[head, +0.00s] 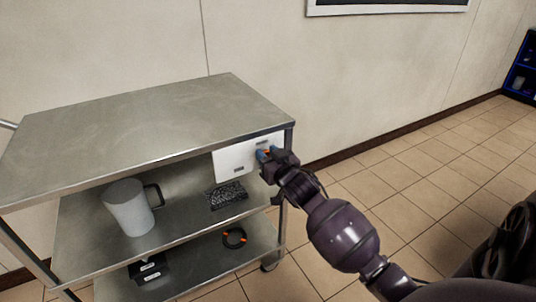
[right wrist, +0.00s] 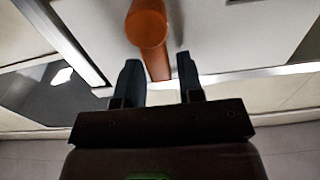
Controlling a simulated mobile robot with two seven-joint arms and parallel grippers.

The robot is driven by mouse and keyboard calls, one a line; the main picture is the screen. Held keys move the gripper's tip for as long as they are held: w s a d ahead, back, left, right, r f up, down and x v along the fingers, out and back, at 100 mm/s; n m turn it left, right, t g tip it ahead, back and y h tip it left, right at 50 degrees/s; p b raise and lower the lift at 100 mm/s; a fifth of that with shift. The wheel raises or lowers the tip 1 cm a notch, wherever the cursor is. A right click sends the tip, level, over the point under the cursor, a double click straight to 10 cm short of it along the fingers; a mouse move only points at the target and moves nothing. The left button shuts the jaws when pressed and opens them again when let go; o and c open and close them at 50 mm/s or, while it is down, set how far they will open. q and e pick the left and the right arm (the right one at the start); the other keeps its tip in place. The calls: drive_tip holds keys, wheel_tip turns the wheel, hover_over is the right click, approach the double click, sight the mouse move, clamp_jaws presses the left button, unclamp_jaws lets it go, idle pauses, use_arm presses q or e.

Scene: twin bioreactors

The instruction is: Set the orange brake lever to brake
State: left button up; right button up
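The orange brake lever shows in the right wrist view as a bar with a round knob end (right wrist: 147,30). It is mounted on a white panel (head: 233,158) at the right end of the steel cart. In the head view only a little orange shows between my fingers. My right gripper (head: 265,154) is at the panel. In the right wrist view its two fingers (right wrist: 158,75) are apart, one on each side of the lever's line, with gaps visible between them and the bar. The knob lies beyond the fingertips. My left gripper is not in view.
The steel cart's top (head: 150,125) is bare. A white jug (head: 128,208) and a dark mesh item (head: 228,195) sit on the middle shelf. A black box (head: 148,270) and a dark ring with orange parts (head: 234,238) are on the lower shelf.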

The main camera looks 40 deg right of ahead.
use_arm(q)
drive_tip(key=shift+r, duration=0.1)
use_arm(e)
drive_tip(key=shift+o, duration=0.8)
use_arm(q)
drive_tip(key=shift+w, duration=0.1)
use_arm(e)
drive_tip(key=shift+s+a, duration=0.15)
drive_tip(key=shift+s, duration=0.35)
use_arm(q)
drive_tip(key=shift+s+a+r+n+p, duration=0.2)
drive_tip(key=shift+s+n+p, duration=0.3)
drive_tip(key=shift+p, duration=0.7)
use_arm(e)
drive_tip(key=v, duration=0.9)
drive_tip(key=shift+s+a, duration=0.15)
drive_tip(key=shift+s, duration=0.2)
